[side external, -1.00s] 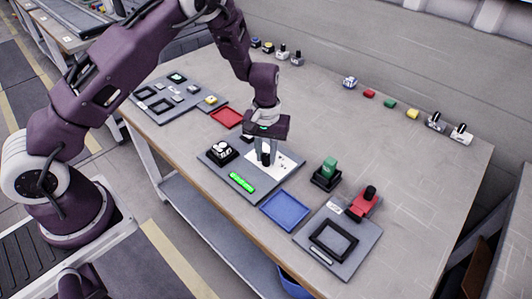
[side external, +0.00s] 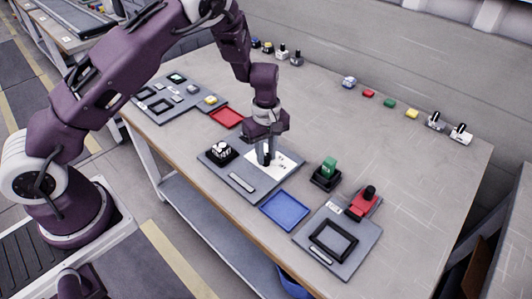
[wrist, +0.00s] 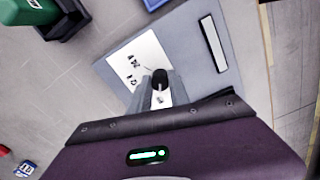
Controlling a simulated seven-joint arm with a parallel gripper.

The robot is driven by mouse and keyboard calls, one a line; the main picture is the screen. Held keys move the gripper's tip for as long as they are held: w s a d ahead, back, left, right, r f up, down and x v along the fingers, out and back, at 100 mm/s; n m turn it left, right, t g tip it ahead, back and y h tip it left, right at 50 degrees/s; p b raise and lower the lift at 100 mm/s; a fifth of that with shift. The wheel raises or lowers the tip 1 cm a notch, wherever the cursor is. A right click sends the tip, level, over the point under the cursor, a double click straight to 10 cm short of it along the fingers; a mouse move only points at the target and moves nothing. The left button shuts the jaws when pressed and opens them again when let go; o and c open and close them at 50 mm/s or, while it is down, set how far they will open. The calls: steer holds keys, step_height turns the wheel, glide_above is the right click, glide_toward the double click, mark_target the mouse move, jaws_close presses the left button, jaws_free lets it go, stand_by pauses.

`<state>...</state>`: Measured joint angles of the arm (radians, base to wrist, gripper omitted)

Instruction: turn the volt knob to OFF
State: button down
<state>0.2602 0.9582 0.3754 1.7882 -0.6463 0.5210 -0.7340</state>
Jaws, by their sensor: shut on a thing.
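The volt knob (side external: 267,158) is a small black knob on a white plate (side external: 285,162), which lies on a grey board (side external: 225,180). In the wrist view the knob (wrist: 159,80) shows between the two grey fingers of my gripper (wrist: 157,90). My gripper (side external: 266,155) points down over the plate and is shut on the knob. The plate (wrist: 128,62) carries small dark marks, too small to read, and a thin line near the knob. A long strip (side external: 241,182) on the board is pale and unlit; it also shows in the wrist view (wrist: 213,43).
A black block with white knobs (side external: 221,152) stands on the same board, left of my gripper. A blue tray (side external: 284,210) lies in front, a red tray (side external: 227,118) behind left.

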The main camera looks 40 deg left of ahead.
mark_target(266, 156)
steer(key=shift+n, duration=0.3)
stand_by(0.4)
steer(key=c, duration=1.2)
jaws_free()
steer(key=shift+r, duration=0.1)
step_height(266, 156, up, 7)
